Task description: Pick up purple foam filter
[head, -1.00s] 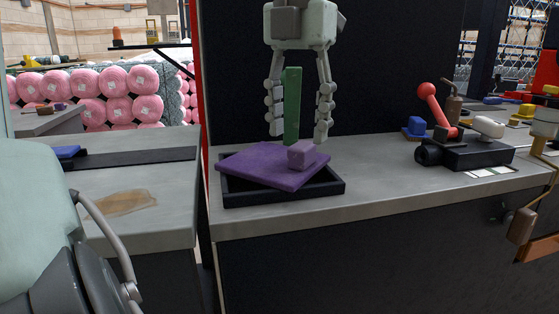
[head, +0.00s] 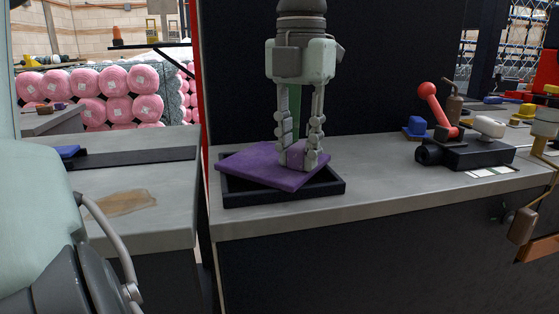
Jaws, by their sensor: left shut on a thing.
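The purple foam filter (head: 255,165) is a flat purple slab lying tilted and turned across a shallow black tray (head: 290,196) on the grey counter. A lighter purple block (head: 297,155) sits on its right part. My left gripper (head: 303,161) points straight down from above, with its two fingers on either side of this block, shut on it. The fingers hide part of the block. The slab still rests on the tray. My right gripper is not in view.
A green upright strip (head: 295,92) shows behind the fingers, against the dark panel. To the right are a black device with a red ball lever (head: 425,90) and a blue block (head: 416,127). The counter between tray and device is clear.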

